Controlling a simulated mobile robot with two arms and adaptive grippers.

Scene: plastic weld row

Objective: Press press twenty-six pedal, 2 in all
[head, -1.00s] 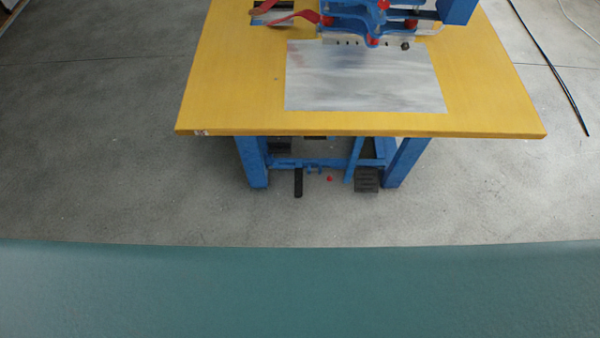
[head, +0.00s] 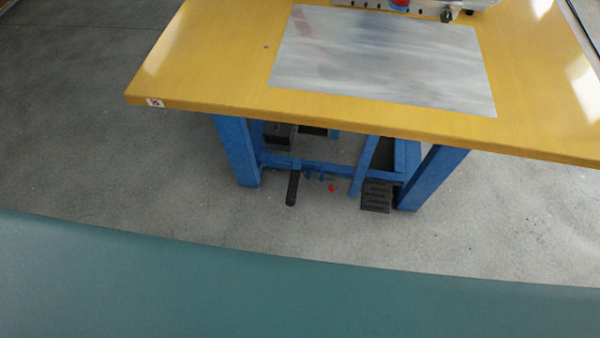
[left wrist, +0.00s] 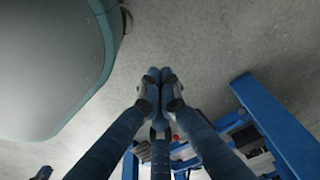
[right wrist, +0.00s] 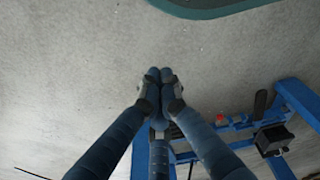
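The press is a blue frame (head: 236,150) under a yellow table. A black ridged pedal (head: 376,196) sits low at the right of the frame, near the floor. A black bar-shaped lever (head: 293,188) hangs further left, with a small red knob (head: 332,188) between them. No press number is readable. Neither gripper shows in the head view. In the left wrist view my left gripper (left wrist: 160,76) has its fingers together and empty, above the floor beside the frame. In the right wrist view my right gripper (right wrist: 153,74) is likewise shut and empty; its fingers partly hide the frame.
The yellow tabletop (head: 200,60) with a grey metal sheet (head: 380,60) overhangs the frame. The press head's lower part (head: 400,6) shows at the top edge. A teal surface (head: 200,290) fills the foreground. Bare grey floor (head: 90,150) lies left of the press.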

